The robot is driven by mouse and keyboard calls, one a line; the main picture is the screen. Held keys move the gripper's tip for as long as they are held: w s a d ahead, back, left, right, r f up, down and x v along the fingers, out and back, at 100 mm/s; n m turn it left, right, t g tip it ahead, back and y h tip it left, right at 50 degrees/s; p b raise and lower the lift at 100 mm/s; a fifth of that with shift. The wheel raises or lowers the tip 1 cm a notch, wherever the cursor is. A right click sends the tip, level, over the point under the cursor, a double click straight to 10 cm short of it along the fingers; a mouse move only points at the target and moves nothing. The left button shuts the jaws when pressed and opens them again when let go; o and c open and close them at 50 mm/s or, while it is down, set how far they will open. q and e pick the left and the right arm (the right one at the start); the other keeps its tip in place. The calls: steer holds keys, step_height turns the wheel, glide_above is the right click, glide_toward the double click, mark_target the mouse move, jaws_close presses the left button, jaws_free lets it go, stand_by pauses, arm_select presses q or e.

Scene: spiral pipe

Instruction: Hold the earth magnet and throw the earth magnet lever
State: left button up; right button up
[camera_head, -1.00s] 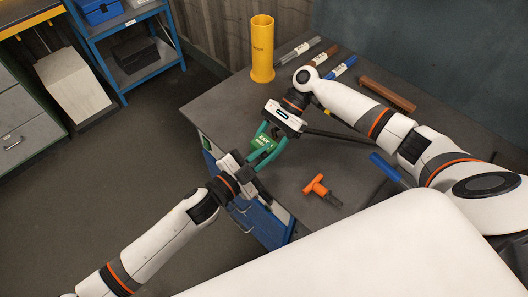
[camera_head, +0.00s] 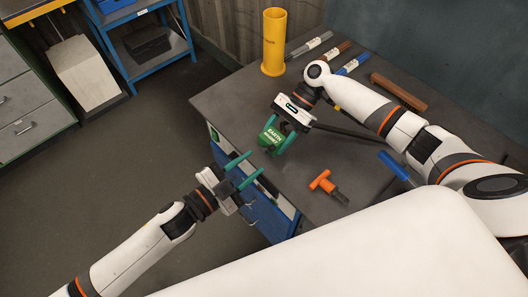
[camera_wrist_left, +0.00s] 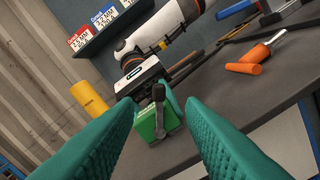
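The earth magnet (camera_head: 270,137) is a small green block with white lettering, held above the desk's near left edge. My right gripper (camera_head: 276,142) is shut on it, with green fingers at its sides. In the left wrist view the magnet (camera_wrist_left: 148,128) faces me, with a dark grey lever (camera_wrist_left: 158,97) standing upright on its near face. My left gripper (camera_head: 257,163) is open and empty, nearer me and apart from the magnet. Its two fingers (camera_wrist_left: 160,112) frame the magnet and lever in the left wrist view.
On the grey desk (camera_head: 225,105) stand a yellow tube (camera_head: 273,45), several labelled rods at the back and a brown bar (camera_head: 398,91). An orange-handled tool (camera_head: 322,182) and a blue-handled tool (camera_head: 393,165) lie nearer. A blue shelf (camera_head: 150,45) stands at the back left.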

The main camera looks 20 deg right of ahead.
arm_select(q)
steer(key=v, duration=0.4)
steer(key=shift+a, duration=0.1)
arm_select(e)
steer(key=o, duration=1.2)
steer(key=shift+c, duration=0.2)
